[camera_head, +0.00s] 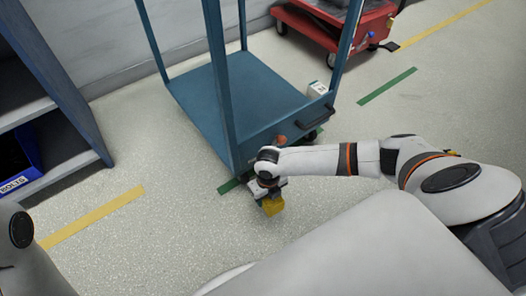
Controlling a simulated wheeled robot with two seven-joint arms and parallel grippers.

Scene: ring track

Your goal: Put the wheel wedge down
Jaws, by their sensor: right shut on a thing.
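The yellow wheel wedge (273,206) is in my right gripper (268,193), low over the floor in front of the blue cart (205,90). The right gripper is shut on it, and the gripper partly covers its top. I cannot tell whether the wedge touches the floor. The cart's near corner post stands just behind and to the left of the gripper. My left gripper is not in view; only a part of my left arm shows at the lower left.
A small white box (317,89) sits on the cart's right edge. A red wheeled machine (335,25) stands at the back right. A blue shelf (50,85) with a blue bin (18,165) is at the left. Yellow and green stripes mark the floor. The floor left of the wedge is clear.

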